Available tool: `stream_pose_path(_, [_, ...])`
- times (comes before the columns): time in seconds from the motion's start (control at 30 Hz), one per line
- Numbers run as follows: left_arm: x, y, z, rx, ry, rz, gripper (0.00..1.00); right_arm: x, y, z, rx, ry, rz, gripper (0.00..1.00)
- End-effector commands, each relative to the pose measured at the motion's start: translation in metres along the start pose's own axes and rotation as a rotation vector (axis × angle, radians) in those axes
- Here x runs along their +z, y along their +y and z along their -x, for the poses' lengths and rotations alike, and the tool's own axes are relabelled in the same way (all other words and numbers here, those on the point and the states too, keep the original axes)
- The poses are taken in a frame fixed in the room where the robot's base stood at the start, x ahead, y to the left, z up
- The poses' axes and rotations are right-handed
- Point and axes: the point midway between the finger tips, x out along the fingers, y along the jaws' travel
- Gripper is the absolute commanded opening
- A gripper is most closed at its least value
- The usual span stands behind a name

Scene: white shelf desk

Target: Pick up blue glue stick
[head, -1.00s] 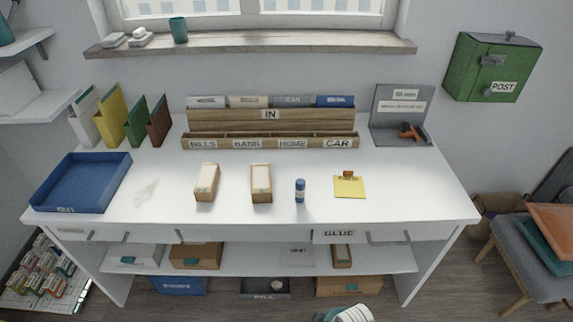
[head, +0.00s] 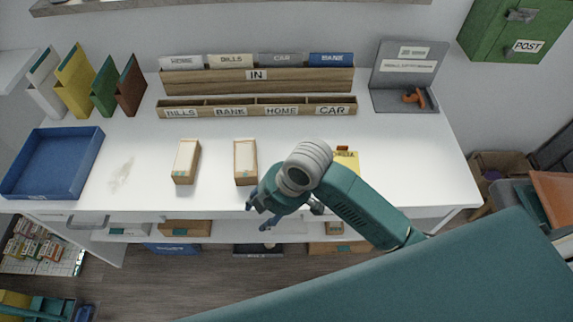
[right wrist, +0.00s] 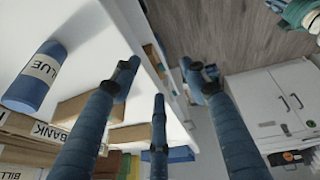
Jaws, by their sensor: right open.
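The blue glue stick (right wrist: 38,78) with a white label shows at the left of the right wrist view, on the white desk top (head: 130,215). In the head view my right arm hides it. My right gripper (head: 263,212) is in front of the desk's front edge, fingers pointing left. In the right wrist view its blue fingers (right wrist: 160,88) are spread apart with nothing between them. The glue stick lies outside the fingers, to their left in that view, and is not touched.
Two small cardboard boxes (head: 186,161) (head: 245,161) stand on the desk. A yellow note pad (head: 347,160) is partly behind my arm. A wooden letter rack (head: 285,81) stands at the back and a blue tray (head: 50,165) at the left.

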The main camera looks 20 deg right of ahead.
Motion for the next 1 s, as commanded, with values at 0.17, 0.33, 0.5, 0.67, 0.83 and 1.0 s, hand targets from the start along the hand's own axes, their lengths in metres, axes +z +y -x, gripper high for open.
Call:
stream_pose_path(0.17, [-0.005, -0.001, 0.000, -0.001, 0.007, 0.000, 0.40, -0.005, 0.011, 0.005, -0.019, -0.012, 0.119, 0.45])
stream_pose_path(0.33, [-0.002, -0.001, 0.001, -0.001, 0.004, 0.000, 0.40, -0.009, 0.025, 0.014, -0.047, -0.036, 0.282, 0.45])
stream_pose_path(0.5, [-0.001, -0.001, 0.002, -0.001, 0.003, 0.000, 0.40, -0.006, 0.047, 0.031, -0.095, -0.082, 0.499, 0.45])
stream_pose_path(0.67, [-0.002, -0.001, 0.003, -0.001, 0.003, 0.000, 0.40, 0.008, 0.081, 0.063, -0.171, -0.156, 0.754, 0.45])
stream_pose_path(0.83, [-0.001, -0.001, 0.004, -0.001, 0.002, 0.000, 0.40, 0.029, 0.113, 0.106, -0.270, -0.221, 0.968, 0.45])
stream_pose_path(1.0, [-0.001, -0.001, 0.004, -0.001, 0.002, 0.000, 0.40, 0.040, 0.124, 0.125, -0.319, -0.238, 1.049, 0.45])
